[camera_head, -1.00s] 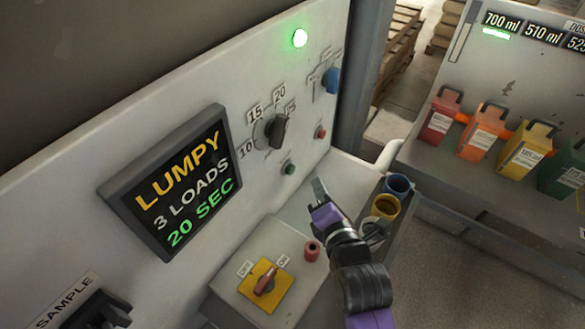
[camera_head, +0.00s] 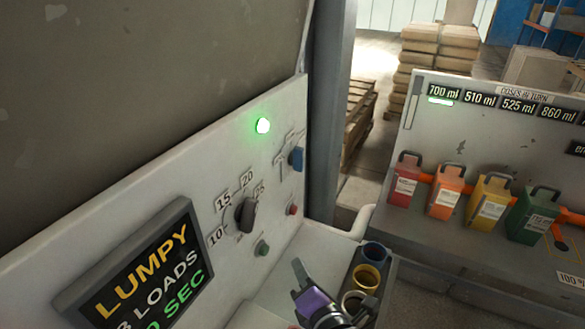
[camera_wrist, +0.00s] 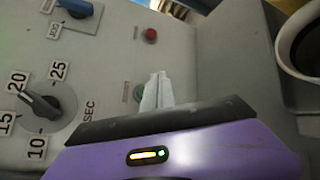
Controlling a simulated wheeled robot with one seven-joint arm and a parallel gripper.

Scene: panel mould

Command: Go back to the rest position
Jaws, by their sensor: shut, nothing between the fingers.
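My gripper (camera_head: 299,272) is at the bottom of the head view, with a purple body and grey fingers, in front of the sloped control panel (camera_head: 150,219). Its fingers are shut together with nothing between them. In the wrist view the closed fingers (camera_wrist: 157,92) point toward the panel, with the green button (camera_wrist: 138,93) just behind their tips. I cannot tell a contact there; the fingers look apart from the panel. My wrist is cut off by the lower edge of the head view.
The panel carries a time dial (camera_head: 245,214), a blue switch (camera_head: 296,159), a red button (camera_head: 293,209) and a lit green lamp (camera_head: 263,126). Several cups, one blue (camera_head: 376,252), stand right of my gripper. A bench (camera_head: 423,225) with coloured canisters is farther right.

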